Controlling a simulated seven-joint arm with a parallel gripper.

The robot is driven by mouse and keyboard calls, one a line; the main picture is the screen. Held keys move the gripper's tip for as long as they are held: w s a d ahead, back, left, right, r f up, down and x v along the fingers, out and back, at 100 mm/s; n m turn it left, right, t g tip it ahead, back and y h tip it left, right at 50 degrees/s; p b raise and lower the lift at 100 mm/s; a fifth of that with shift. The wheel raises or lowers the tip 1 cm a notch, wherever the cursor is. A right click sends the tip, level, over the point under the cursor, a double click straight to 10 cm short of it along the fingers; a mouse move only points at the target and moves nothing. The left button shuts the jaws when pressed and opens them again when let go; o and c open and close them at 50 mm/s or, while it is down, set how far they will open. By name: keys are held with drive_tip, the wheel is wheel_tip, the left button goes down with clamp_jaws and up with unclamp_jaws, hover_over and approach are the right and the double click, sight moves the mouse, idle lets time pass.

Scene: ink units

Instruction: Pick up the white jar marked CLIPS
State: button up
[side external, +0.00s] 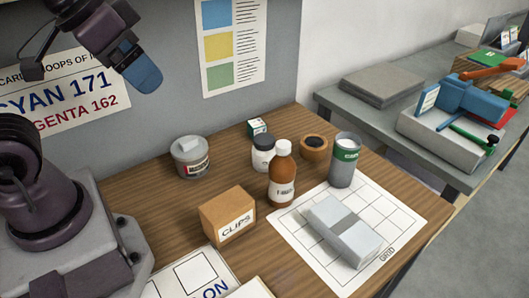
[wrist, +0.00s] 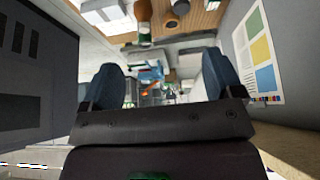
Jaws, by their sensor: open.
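A white jar with a dark lid (side external: 263,158) stands upright on the wooden table, behind and left of a brown bottle (side external: 282,178); its marking is too small to read. The word CLIPS shows on a brown cardboard box (side external: 230,217) nearer the front. My gripper (side external: 146,82) is raised high at the upper left, well apart from both, with blue fingers. In the wrist view my gripper (wrist: 160,82) has its two fingers wide apart with nothing between them. The brown bottle also shows at the top of the wrist view (wrist: 144,18).
A grey tub (side external: 190,160) stands left of the jar, a small green-and-white box (side external: 256,128) behind it. A brown round container (side external: 314,148) and a grey-green cup (side external: 344,162) stand to the right. A grey block (side external: 330,240) lies on a white grid sheet (side external: 402,212).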

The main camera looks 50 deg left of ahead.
sight(262, 140)
drive_tip(key=w+a+f+t+y, duration=0.1)
drive_tip(key=w+a+f+t, duration=0.3)
drive_tip(key=w+f, duration=0.9)
wheel_tip(262, 140, down, 12)
drive_tip(key=w+a+t+h, duration=0.1)
drive_tip(key=a+t, duration=0.1)
drive_tip(key=t, duration=0.2)
drive_tip(key=x, duration=0.8)
drive_tip(key=r+x, duration=0.1)
drive_tip(key=x, duration=0.4)
drive_tip(key=shift+w+d, duration=0.2)
drive_tip(key=shift+d, duration=0.1)
drive_tip(key=shift+c, duration=0.3)
drive_tip(key=c, duration=1)
